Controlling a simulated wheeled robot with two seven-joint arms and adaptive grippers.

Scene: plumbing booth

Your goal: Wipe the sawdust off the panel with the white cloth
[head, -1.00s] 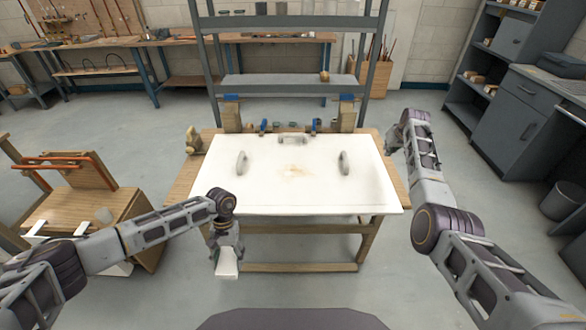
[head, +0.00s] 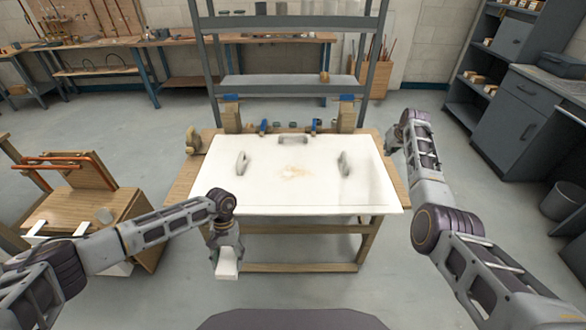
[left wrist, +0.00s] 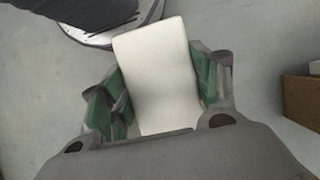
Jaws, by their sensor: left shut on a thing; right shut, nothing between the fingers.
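The white panel (head: 318,193) lies flat on a wooden workbench. A tan patch of sawdust (head: 293,172) is near its middle. My left gripper (head: 227,256) is in front of the panel's near edge, left of centre, pointing down. It is shut on the white cloth (head: 226,269), which looks like a folded block. The cloth (left wrist: 158,75) also shows between the green-padded fingers in the left wrist view. My right gripper (head: 393,139) is beside the panel's far right corner, small and partly hidden by its wrist. It is shut and empty, apart from the sawdust.
Three grey handle-like pieces stand on the panel: left (head: 243,163), right (head: 345,163) and back (head: 293,139). Blue clamps (head: 263,127) and wooden blocks (head: 347,115) line the bench's back, below a grey shelf rack (head: 290,80). A wooden stand (head: 90,205) is at left.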

